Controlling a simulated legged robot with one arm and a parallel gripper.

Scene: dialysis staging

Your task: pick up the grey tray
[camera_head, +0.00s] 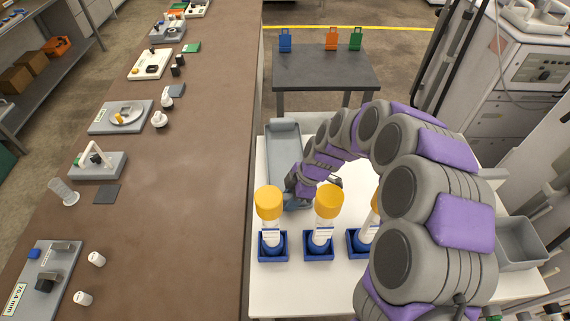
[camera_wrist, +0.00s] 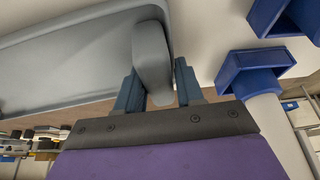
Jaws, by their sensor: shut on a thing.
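The grey tray (camera_head: 285,150) lies on the white table, left of my arm in the head view. It is long and shallow with a raised rim. In the wrist view the tray (camera_wrist: 80,62) fills the upper left, and its rounded grey end part (camera_wrist: 151,60) sits between my two blue fingers. My gripper (camera_wrist: 160,92) is shut on this part of the tray. In the head view my gripper (camera_head: 297,202) is at the tray's near end, partly hidden by the arm and a yellow-capped bottle. I cannot tell whether the tray is clear of the table.
Yellow-capped bottles (camera_head: 269,203) (camera_head: 328,202) stand in blue holders (camera_head: 273,254) close in front of my gripper. A brown counter (camera_head: 170,200) runs along the left. A grey bin (camera_head: 520,244) is at the right. A dark table (camera_head: 325,68) with coloured tags stands behind.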

